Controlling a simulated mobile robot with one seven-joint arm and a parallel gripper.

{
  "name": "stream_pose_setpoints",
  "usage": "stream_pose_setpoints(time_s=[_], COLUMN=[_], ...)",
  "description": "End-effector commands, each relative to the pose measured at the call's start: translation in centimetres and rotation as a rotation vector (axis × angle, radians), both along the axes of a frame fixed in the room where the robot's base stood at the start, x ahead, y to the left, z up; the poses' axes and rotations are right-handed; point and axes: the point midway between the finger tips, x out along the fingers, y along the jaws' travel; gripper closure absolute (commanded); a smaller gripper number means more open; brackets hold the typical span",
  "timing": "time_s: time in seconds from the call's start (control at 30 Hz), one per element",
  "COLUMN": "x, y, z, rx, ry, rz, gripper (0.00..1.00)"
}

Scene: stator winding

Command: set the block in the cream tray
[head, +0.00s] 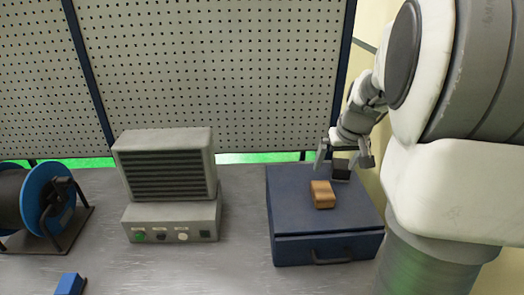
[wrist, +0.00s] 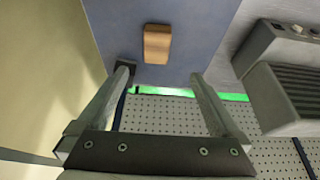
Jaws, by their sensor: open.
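A wooden, orange-brown block (head: 323,194) lies on top of the blue box at the right of the bench. In the wrist view the block (wrist: 157,43) lies beyond the fingertips, roughly between their lines. My gripper (head: 343,164) is open and empty over the back part of the blue box, behind the block in the head view. Both fingers of my gripper (wrist: 160,75) show apart in the wrist view, touching nothing that I can make out. No cream tray shows in either view.
The blue box (head: 290,222) has a front handle. A small dark piece (head: 341,170) lies on it behind the block, near my fingers. A grey vented unit (head: 168,185) with buttons, a blue cable reel (head: 45,205) and a blue object (head: 70,284) stand left. A pegboard closes the back.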

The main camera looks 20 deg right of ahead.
Motion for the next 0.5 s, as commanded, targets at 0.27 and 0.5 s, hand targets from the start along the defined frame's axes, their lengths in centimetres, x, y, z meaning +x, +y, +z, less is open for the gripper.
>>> stream_pose_setpoints(time_s=[0.27, 0.5], x=[1.1, 2.8], y=[-0.7, -1.2], z=[-2.9, -7.2], rx=[0.001, 0.000], ry=[0.007, 0.008], rz=[-0.005, -0.004], gripper=[0.00, 0.00])
